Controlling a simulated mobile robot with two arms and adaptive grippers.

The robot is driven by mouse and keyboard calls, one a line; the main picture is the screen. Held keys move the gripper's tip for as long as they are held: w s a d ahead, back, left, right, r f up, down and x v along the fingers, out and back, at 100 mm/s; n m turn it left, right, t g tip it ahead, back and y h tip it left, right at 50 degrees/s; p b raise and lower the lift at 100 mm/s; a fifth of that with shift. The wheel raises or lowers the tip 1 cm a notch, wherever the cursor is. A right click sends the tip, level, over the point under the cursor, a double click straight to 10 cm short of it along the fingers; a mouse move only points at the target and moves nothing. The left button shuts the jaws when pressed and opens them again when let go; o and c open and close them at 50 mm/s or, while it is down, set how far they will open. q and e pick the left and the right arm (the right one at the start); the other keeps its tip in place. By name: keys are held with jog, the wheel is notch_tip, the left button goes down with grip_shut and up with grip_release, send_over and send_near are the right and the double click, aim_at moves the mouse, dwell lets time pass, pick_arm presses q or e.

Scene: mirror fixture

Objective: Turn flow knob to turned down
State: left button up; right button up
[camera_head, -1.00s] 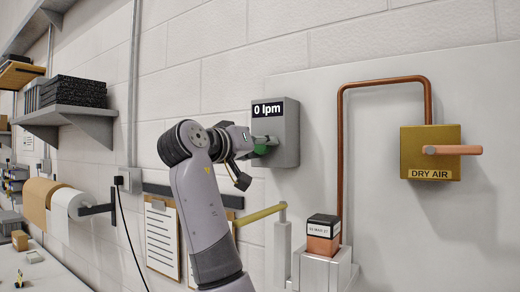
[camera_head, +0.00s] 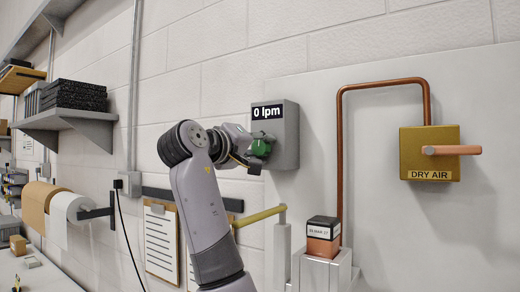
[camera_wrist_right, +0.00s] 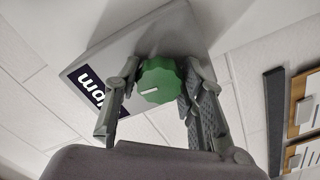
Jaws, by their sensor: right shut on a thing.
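The green flow knob (camera_head: 261,147) sits on the front of a grey box (camera_head: 288,140) on the wall. The box's display reads "0 lpm". My right gripper (camera_head: 257,150) is at the knob, shut on it. In the right wrist view the scalloped green knob (camera_wrist_right: 160,80) is between the two fingers of the right gripper (camera_wrist_right: 158,88). A short white mark shows on the knob's face. The box's tilted display is partly hidden behind a finger there. My left gripper is not in view.
A copper pipe (camera_head: 340,160) runs to a brass "DRY AIR" box (camera_head: 430,140) with an orange handle. A yellow bar (camera_head: 258,216) and a small labelled block (camera_head: 323,240) are below the grey box. Clipboards (camera_head: 161,240) hang at lower left.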

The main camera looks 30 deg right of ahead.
jog(key=o, duration=1.2)
jog(key=v, duration=1.2)
jog(key=shift+f, duration=0.1)
